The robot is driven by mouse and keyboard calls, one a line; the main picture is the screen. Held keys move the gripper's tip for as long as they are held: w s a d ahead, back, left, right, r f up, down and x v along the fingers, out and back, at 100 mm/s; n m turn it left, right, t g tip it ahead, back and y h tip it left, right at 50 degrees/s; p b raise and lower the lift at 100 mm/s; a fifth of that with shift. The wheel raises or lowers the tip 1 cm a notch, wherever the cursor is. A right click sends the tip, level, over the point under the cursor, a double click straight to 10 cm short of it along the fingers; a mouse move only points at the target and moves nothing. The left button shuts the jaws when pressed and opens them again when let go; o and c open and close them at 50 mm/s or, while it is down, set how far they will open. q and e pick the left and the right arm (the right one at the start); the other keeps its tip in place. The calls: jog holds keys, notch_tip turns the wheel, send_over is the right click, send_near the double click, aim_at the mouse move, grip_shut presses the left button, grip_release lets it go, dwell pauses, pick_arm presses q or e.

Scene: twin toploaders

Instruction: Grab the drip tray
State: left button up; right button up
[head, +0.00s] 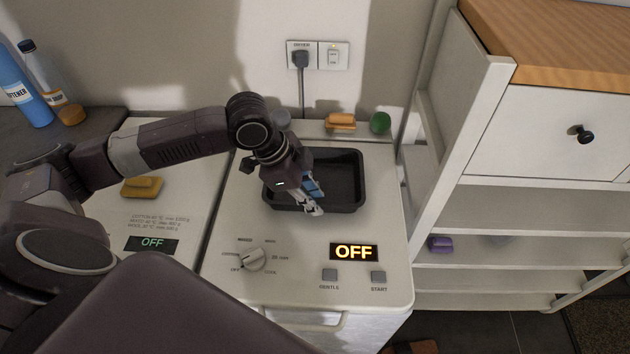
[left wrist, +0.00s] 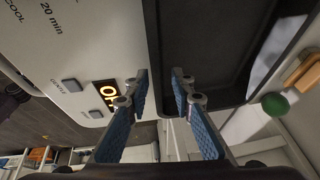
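The drip tray (head: 345,170) is a black rectangular tray on top of the right-hand toploader (head: 225,225). It also fills the upper right of the left wrist view (left wrist: 215,35). My left gripper (head: 314,204) is over the tray's front side, pointing down, and hides part of it. In the left wrist view its two blue-padded fingers (left wrist: 160,80) are apart, with nothing clamped between them. The tray's edge runs through the gap between the fingertips. I cannot tell how far down the fingers reach. My right gripper is not in view.
A yellow sponge (head: 340,121) and a green ball (head: 380,123) lie behind the tray. Another sponge (head: 142,187) lies on the left machine. A knob (head: 253,259) and an OFF display (head: 354,252) are in front. A white shelf unit (head: 500,209) stands close on the right.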

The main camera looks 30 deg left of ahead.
pick_arm(q)
jog(key=shift+x, duration=1.2)
grip_shut()
jog(key=shift+r, duration=0.15)
